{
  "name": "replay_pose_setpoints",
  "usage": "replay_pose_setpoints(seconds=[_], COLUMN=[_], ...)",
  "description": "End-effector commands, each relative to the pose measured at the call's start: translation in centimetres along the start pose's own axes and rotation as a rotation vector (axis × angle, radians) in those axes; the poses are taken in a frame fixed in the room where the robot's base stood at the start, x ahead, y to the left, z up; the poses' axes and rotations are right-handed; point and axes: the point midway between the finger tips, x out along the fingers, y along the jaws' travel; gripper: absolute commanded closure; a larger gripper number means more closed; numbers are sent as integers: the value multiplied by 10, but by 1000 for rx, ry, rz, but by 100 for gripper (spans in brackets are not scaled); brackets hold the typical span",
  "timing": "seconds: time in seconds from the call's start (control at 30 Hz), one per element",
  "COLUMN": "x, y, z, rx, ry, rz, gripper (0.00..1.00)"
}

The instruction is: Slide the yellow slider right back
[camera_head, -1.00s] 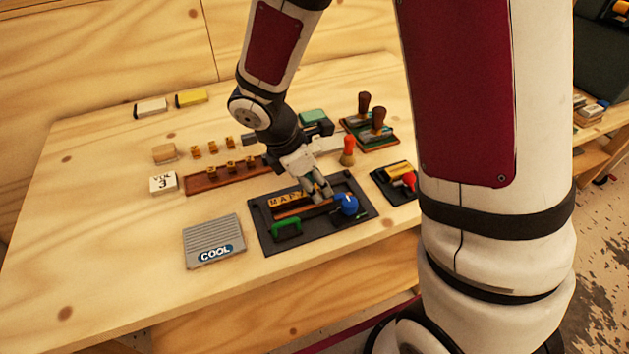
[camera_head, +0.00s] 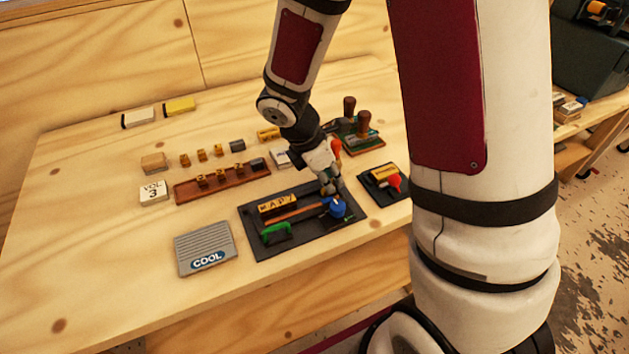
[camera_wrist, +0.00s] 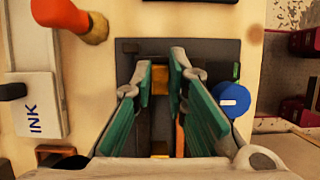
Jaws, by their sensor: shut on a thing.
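A dark board (camera_head: 262,245) lies on the table with a row of yellow letter tiles (camera_head: 278,204), a brown bar, a green handle (camera_head: 276,230) and a blue knob (camera_head: 337,207). My gripper (camera_head: 328,190) is low over the back right part of the board, behind the blue knob. In the wrist view, its green-padded fingers (camera_wrist: 160,72) close on a small yellow block, the yellow slider (camera_wrist: 160,82), in a dark track. The blue knob (camera_wrist: 232,99) is to the right of the fingers. In the head view my gripper hides the slider.
A grey COOL plate (camera_head: 204,248) is at front left. A small dark board with a red knob (camera_head: 394,182) is close on the right.

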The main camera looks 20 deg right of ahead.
Motion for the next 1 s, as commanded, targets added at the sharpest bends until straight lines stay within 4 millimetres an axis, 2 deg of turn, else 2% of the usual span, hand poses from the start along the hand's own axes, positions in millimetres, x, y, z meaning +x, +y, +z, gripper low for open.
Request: replay_pose_setpoints(seconds=[0.27,0.3,0.4,0.77,0.87,1.0], x=[2,2,2,-3,-14,-40], y=[0,0,0,1,1,2], z=[5,6,5,4,4,4], rx=[3,3,3,2,3,3], ry=[-5,-6,-5,-3,-3,-3], rz=[-2,-2,-2,1,3,5], gripper=[100,84,66,66,66,66])
